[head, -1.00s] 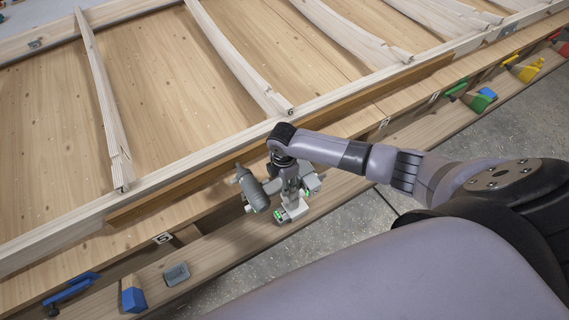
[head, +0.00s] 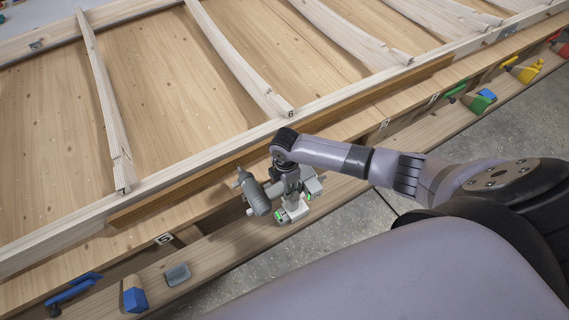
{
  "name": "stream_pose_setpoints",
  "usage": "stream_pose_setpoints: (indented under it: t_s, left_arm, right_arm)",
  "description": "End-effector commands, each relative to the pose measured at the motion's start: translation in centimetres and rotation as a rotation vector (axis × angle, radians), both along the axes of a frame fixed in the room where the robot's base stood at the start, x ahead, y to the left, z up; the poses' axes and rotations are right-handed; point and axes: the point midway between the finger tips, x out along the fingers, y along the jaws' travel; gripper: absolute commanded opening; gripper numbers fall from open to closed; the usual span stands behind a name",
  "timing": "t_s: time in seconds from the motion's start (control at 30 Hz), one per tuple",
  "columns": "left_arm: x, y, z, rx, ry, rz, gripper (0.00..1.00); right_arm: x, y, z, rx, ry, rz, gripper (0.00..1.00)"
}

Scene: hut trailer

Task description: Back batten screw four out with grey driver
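The grey driver (head: 258,197) is in my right gripper (head: 272,190), its narrow nose pointing up and left toward the brown batten. The brown batten (head: 187,187) is a long strip lying along the near edge of the pale wooden frame. The driver's nose appears close to the batten, but I cannot tell whether it touches anything. The fingers are largely hidden by the wrist and driver. No screws can be made out on the batten. My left gripper is out of view.
Pale slats, one marked 6 (head: 257,80), cross the wooden panel. The ledge in front holds a grey block (head: 177,274), a blue tool (head: 72,289), a blue-ended block (head: 134,296), and green (head: 482,101) and yellow (head: 528,71) tools. Grey floor lies beyond the ledge.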

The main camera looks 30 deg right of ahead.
Motion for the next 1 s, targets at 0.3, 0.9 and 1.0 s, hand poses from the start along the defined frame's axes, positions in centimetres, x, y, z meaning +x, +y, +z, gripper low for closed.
stream_pose_setpoints:
  t_s: [0.3, 0.9, 1.0]
  left_arm:
    - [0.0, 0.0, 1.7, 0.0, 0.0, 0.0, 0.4]
    - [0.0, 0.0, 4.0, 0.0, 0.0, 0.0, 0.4]
    - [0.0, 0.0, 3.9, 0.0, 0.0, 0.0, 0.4]
  right_arm:
    - [-1.9, -0.5, 0.3, 0.0, 0.0, 0.001, 0.0]
    - [-5.4, -7.2, 0.2, 0.0, 0.0, 0.001, 0.0]
    - [-5.4, -7.2, 0.2, 0.001, 0.0, 0.001, 0.0]
